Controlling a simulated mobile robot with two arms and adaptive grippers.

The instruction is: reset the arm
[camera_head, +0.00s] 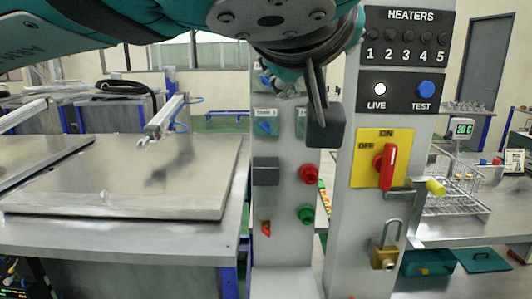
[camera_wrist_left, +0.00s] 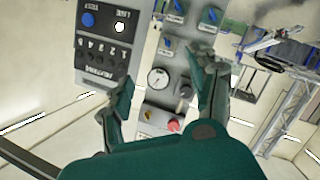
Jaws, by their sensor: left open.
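My left arm (camera_head: 100,22) comes in from the top left of the head view, raised in front of the control panels. Its gripper (camera_head: 317,98) hangs at upper centre, seen nearly edge-on, in front of the narrow left panel (camera_head: 283,225). In the left wrist view the two fingers of the left gripper (camera_wrist_left: 165,98) stand wide apart. The space between them is empty. A gauge (camera_wrist_left: 159,78) and a red knob (camera_wrist_left: 173,125) show on the panel behind that gap. I cannot tell the distance to the panel. My right gripper is in neither view.
The heaters panel (camera_head: 405,40) stands right of the gripper, with a yellow switch plate (camera_head: 366,164), red handle (camera_head: 388,167) and padlock (camera_head: 385,257) below. A metal table with a flat lid (camera_head: 130,180) is left. A wire basket (camera_head: 460,192) sits right.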

